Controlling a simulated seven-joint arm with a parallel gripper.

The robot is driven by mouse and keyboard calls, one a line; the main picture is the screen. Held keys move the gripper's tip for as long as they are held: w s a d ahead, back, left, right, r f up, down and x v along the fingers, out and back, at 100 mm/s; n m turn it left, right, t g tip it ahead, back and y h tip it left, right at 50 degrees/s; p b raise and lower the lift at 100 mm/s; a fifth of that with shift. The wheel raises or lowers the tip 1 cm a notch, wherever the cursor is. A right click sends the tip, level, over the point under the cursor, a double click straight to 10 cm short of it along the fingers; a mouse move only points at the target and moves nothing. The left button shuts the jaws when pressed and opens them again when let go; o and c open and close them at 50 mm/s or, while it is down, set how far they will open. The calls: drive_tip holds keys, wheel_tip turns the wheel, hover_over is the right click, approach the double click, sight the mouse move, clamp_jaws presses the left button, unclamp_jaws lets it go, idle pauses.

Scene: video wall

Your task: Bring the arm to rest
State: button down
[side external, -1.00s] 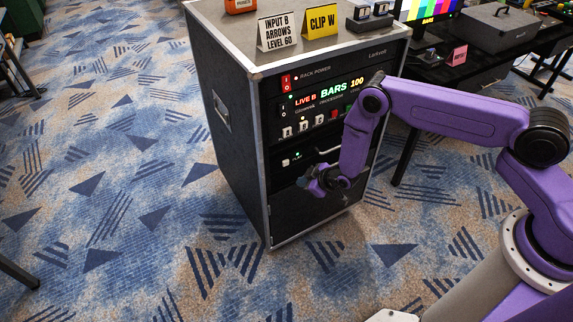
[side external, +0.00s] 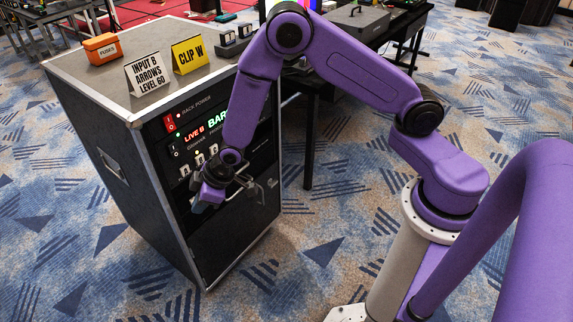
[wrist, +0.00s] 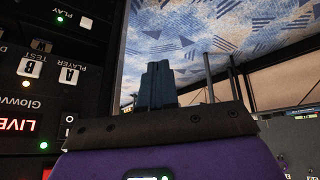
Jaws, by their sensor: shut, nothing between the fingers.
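My purple arm reaches in from the right in the side external view. My gripper (side external: 201,204) hangs low in front of the rack's front face, below the lit panels. In the wrist view, its dark fingers (wrist: 158,84) are together with nothing between them. The black rack case (side external: 120,190) stands upright on the carpet. Its lit processor panel (side external: 193,137) is partly hidden behind my arm. The panel also shows upside down at the left of the wrist view (wrist: 40,85), beside my gripper. I cannot tell from the side whether the gripper touches the rack.
On the rack top stand an orange case (side external: 102,48), a white sign (side external: 148,74), a yellow sign (side external: 189,55) and small grey devices (side external: 235,36). A black table (side external: 350,60) with a grey case (side external: 357,18) is behind my arm.

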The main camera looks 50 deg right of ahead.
drive_tip(key=s+r+n+g, duration=0.1)
drive_tip(key=s+r+g, duration=0.1)
drive_tip(key=s+r, duration=0.6)
drive_tip(key=s+d+r+n+g+h, duration=0.1)
drive_tip(key=s+d+r, duration=0.5)
drive_tip(key=s, duration=0.5)
drive_tip(key=s+d+r+n+g+h, duration=0.1)
drive_tip(key=s+d+r+h, duration=0.1)
drive_tip(key=s+d+r, duration=0.5)
drive_tip(key=s+d, duration=0.4)
drive_tip(key=s, duration=0.1)
drive_tip(key=shift+s+r+g, duration=0.2)
drive_tip(key=shift+s+g, duration=0.1)
drive_tip(key=shift+g, duration=0.1)
